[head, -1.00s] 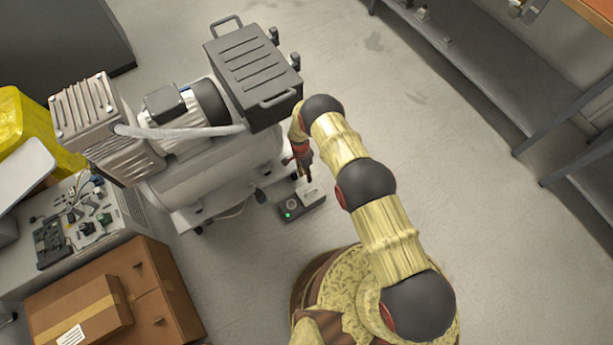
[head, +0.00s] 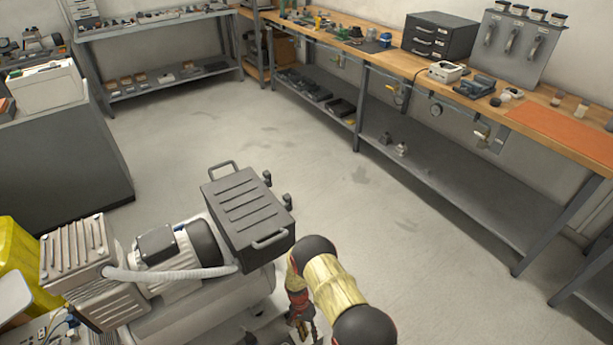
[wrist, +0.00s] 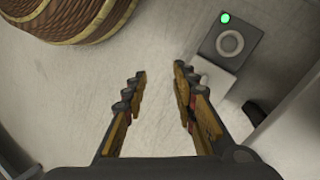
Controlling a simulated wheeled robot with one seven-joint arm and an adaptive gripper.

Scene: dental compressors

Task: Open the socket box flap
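The socket box (wrist: 212,44) shows at the upper right of the wrist view, dark grey with a lit green lamp and a round grey socket ring (wrist: 230,43). A pale grey flap (wrist: 212,78) lies at its end nearest my gripper; I cannot tell whether it is raised. My gripper (wrist: 160,71) is open and empty, its fingers apart over bare floor. The right finger's tip is close to the flap's left side in the picture; contact is not clear. In the head view my gripper (head: 301,318) is at the bottom edge, and the box is not visible there.
The compressor (head: 180,295) with its dark ribbed box (head: 246,213) stands left of my arm. A dark, rounded part (wrist: 255,112) is beside the flap in the wrist view. A long workbench (head: 400,62) runs along the back right. The floor between is clear.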

